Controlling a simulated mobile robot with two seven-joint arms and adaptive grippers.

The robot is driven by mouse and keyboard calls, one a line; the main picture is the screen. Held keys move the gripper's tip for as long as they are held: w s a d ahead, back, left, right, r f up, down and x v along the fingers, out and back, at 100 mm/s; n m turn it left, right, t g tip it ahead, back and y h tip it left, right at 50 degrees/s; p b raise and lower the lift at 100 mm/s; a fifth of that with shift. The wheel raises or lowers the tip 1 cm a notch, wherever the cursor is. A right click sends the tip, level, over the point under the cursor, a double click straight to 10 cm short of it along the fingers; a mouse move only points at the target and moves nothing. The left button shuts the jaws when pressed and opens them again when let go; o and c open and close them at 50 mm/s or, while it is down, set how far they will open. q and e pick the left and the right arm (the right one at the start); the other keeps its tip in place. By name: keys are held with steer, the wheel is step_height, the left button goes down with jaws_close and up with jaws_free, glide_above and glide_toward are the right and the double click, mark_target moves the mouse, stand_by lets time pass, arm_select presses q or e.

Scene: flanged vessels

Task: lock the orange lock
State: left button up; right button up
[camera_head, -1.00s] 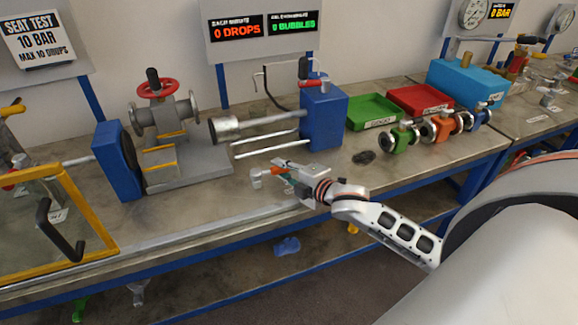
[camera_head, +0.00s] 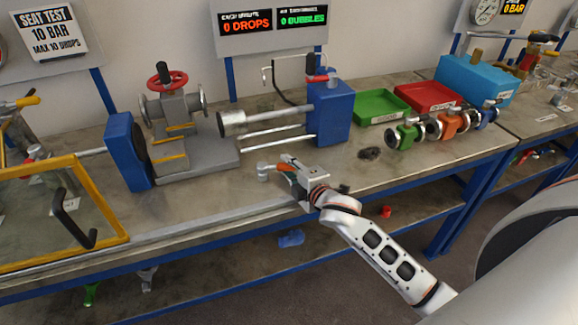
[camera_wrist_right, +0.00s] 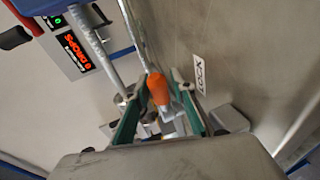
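The orange lock shows as an orange-tipped handle (camera_wrist_right: 158,88) in the right wrist view, with grey metal below it. A "LOCK" label (camera_wrist_right: 199,74) is on the bench beside it. My right gripper (camera_wrist_right: 160,103) has its two green-sided fingers spread on either side of the handle, with gaps visible. In the head view my right gripper (camera_head: 286,165) is low over the bench's front part, beside a small grey metal piece (camera_head: 263,168). Orange shows at the fingers there, but the handle is largely hidden. My left gripper is not in view.
A blue clamp block (camera_head: 330,112) with rods stands behind the gripper. A vessel with a red handwheel (camera_head: 168,78) stands left of it. Green (camera_head: 381,107) and red (camera_head: 428,96) trays and flanged valves are to the right. A yellow-framed shield (camera_head: 110,215) is at left.

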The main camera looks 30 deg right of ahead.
steer(key=shift+s, duration=0.1)
steer(key=v, duration=1.2)
